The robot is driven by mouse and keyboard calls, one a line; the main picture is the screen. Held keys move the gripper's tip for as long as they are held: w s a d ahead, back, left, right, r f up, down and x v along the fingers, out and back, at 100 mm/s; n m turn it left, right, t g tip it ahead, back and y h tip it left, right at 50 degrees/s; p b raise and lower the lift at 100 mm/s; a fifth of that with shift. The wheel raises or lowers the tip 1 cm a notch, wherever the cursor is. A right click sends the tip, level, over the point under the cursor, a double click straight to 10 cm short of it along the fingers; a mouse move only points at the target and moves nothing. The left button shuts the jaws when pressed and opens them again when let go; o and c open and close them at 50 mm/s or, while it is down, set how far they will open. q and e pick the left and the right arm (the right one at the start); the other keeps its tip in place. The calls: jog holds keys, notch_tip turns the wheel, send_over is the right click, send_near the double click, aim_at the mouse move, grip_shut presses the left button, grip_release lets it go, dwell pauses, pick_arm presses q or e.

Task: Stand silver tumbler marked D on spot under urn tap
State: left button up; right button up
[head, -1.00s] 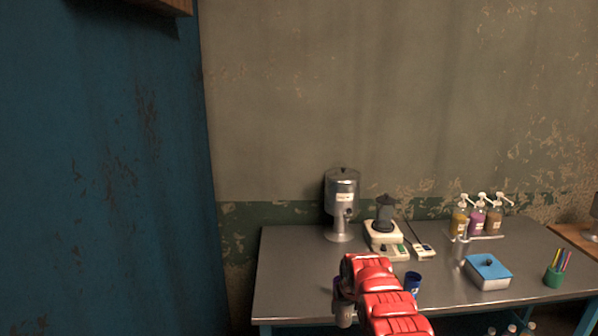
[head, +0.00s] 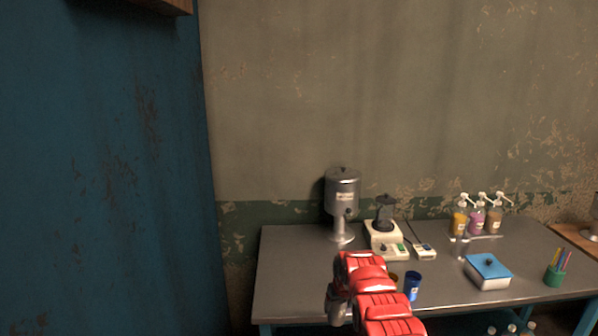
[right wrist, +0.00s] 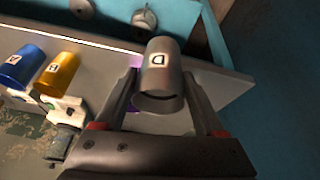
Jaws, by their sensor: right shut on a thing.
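The silver tumbler marked D (right wrist: 165,60) is between the two fingers of my right gripper (right wrist: 159,76), which is shut on it. In the head view my red right arm covers most of the gripper, at the table's front left. The steel urn (head: 342,192) stands at the back left of the table, with its tap (head: 348,212) on its front right. The spot under the tap is not clearly visible. The tumbler is in front of the urn and apart from it. My left gripper is not in view.
A blue tumbler (head: 412,287) and a gold tumbler (right wrist: 58,76) stand right of my arm. Pump bottles (head: 477,218), a blue-lidded box (head: 488,270) and a green pencil cup (head: 555,275) are farther right. The left table top is clear.

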jog(key=shift+a, duration=0.25)
jog(key=shift+s+a+r+n, duration=0.1)
jog(key=shift+a+r+n, duration=0.2)
jog(key=shift+a, duration=0.4)
dwell(0.4)
